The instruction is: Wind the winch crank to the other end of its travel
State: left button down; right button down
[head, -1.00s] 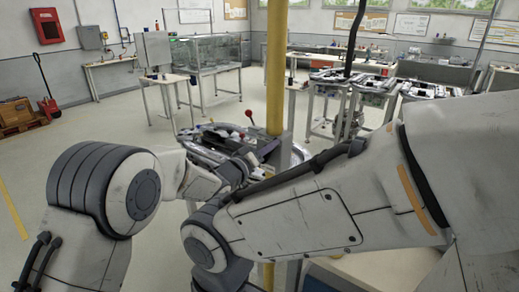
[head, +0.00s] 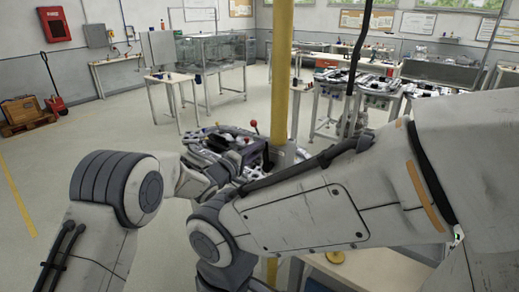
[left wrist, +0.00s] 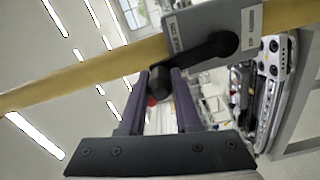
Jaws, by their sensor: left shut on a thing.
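The winch shows in the left wrist view as a grey housing (left wrist: 212,32) with small labels, set against a slanting yellow post (left wrist: 95,72). A black crank arm (left wrist: 205,50) runs from the housing down to the left and ends in a dark handle (left wrist: 159,84). My left gripper (left wrist: 164,82) is shut on this handle, with one dark finger on each side. In the head view the yellow post (head: 281,70) stands upright. There, my arms hide the winch and crank. My right gripper does not show.
A cluttered workstation with a red-knobbed lever (head: 254,127) stands just behind my left arm. A small table (head: 172,78) and an equipment table (head: 345,88) stand farther back. A pale tabletop (head: 375,272) lies at lower right. The left floor is open.

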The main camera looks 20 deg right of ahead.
pick_arm(q)
jog(key=shift+w+a, duration=0.2)
jog(key=shift+w, duration=0.1)
jog(key=c, duration=0.6)
grip_release()
jog(key=shift+s+a+f, duration=0.15)
jog(key=shift+s+a, duration=0.15)
jog(key=shift+a, duration=0.05)
jog(key=shift+b+v, duration=2.1)
jog(key=shift+v, duration=2.7)
